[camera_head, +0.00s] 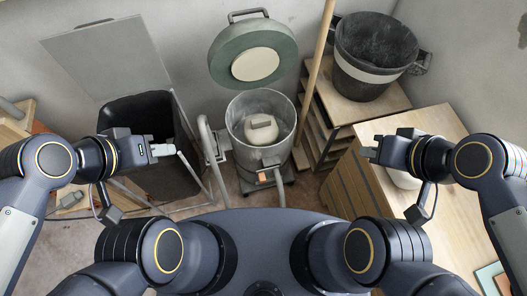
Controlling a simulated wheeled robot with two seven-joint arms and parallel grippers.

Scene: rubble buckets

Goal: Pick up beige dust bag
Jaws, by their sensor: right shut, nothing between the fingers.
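The beige dust bag (261,130) sits inside the open grey metal drum (238,152) at the centre, below the rim. The drum's green round lid (240,42) is raised behind it. My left gripper (168,150) is to the left of the drum, in front of the black bin, apart from the bag. Its fingers are too small to tell whether they are open or shut. My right gripper (367,147) is to the right of the drum above the wooden cabinet, shut and empty.
A black bin (150,103) with a raised grey lid (108,57) stands at the left. A black bucket (375,52) stands on a wooden shelf (352,108) at the back right. A wooden pole (317,70) leans right of the drum. A wooden cabinet (440,225) fills the right.

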